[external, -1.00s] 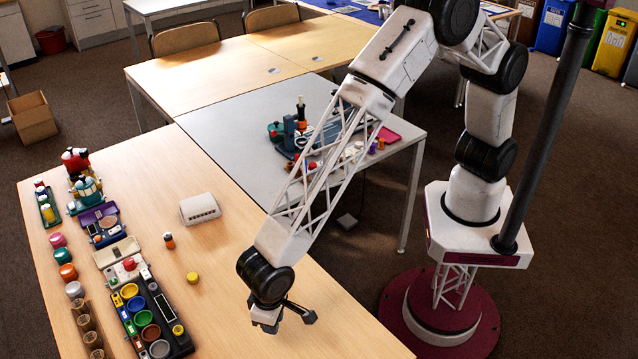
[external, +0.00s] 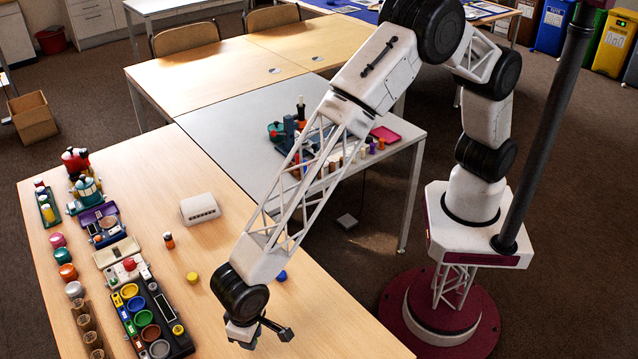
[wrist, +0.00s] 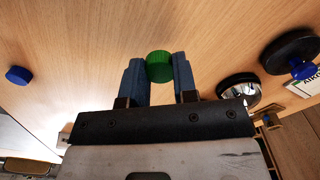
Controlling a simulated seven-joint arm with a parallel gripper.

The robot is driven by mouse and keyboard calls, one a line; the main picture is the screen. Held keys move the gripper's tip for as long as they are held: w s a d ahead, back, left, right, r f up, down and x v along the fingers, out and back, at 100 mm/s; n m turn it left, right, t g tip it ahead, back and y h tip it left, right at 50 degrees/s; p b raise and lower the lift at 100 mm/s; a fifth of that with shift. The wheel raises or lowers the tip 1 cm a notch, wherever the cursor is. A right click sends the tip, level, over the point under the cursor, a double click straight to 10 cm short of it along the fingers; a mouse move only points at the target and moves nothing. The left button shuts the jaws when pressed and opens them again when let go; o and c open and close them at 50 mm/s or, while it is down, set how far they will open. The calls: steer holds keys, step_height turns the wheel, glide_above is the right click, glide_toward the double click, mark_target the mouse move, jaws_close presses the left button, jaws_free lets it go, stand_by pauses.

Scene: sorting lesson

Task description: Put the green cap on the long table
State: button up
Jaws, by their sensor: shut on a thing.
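The green cap (wrist: 160,66) is a small ribbed disc. It sits between the two fingers of my gripper (wrist: 160,78) in the wrist view, and the fingers are shut on it. In the external view my gripper (external: 262,336) is over the front part of a long light-wood table (external: 215,255); I cannot make out the cap clearly there. The wrist view shows the wood surface (wrist: 90,40) beyond the cap. I cannot tell how high the cap is above it.
A blue cap (external: 281,275) lies behind my wrist.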

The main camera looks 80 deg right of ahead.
steer(key=shift+f, duration=1.65)
steer(key=o, duration=0.9)
steer(key=shift+f, duration=0.1)
step_height(320, 180, up, 12)
steer(key=shift+r, duration=0.15)
